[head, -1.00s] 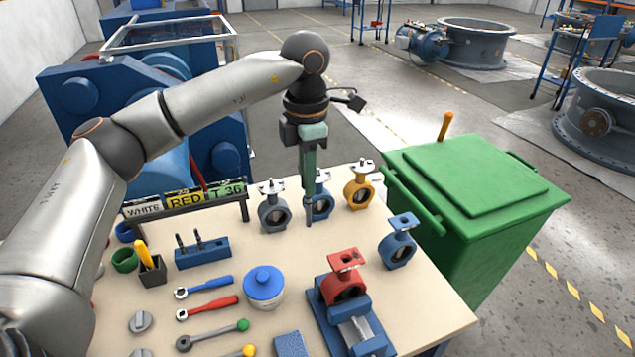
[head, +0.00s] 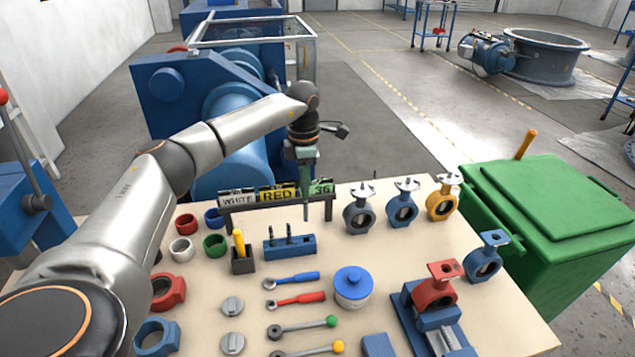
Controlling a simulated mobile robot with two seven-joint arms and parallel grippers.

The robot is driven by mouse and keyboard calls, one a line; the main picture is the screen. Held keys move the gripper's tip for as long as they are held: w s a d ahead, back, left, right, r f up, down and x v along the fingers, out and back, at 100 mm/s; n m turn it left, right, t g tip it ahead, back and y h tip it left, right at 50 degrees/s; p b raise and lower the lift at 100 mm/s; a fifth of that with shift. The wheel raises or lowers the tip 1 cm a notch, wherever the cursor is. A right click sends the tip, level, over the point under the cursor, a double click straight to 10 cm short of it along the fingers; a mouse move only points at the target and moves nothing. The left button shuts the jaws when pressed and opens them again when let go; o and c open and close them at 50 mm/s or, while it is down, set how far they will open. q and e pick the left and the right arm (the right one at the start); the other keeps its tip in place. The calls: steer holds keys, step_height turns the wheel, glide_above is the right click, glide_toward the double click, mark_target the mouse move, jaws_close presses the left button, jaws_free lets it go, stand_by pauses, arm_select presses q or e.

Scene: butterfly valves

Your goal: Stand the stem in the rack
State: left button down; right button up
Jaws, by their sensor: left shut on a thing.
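My left gripper (head: 306,188) is shut on a thin grey stem (head: 306,211), which hangs upright below the fingers. The stem shows in front of the sign stand, up and to the right of the rack; its exact height over the table is hard to tell. The rack (head: 290,249) is a blue block on the table with dark, upright stems standing in its left and middle parts. Its right part looks free. The stem is apart from the rack. My right gripper is out of view.
The sign stand (head: 328,209) with letter plates is right behind the rack. A black pen cup (head: 243,265) is left of it. Grey (head: 358,218), blue (head: 402,211) and yellow (head: 442,205) valve bodies stand to the right. Ratchets and a blue-lidded jar (head: 352,292) lie in front.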

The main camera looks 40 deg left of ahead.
mark_target(306, 221)
arm_select(q)
steer(key=shift+f+b, duration=1.9)
steer(key=shift+b, duration=0.1)
steer(key=shift+f+b, duration=0.35)
steer(key=shift+f, duration=0.65)
steer(key=shift+f+p, duration=0.1)
steer(key=shift+p, duration=0.5)
steer(key=shift+f+b, duration=1.1)
steer(key=shift+f, duration=1.25)
stand_by(0.4)
steer(key=c, duration=0.8)
jaws_free()
step_height(306, 221, up, 7)
steer(key=p, duration=0.6)
steer(key=shift+r, duration=0.1)
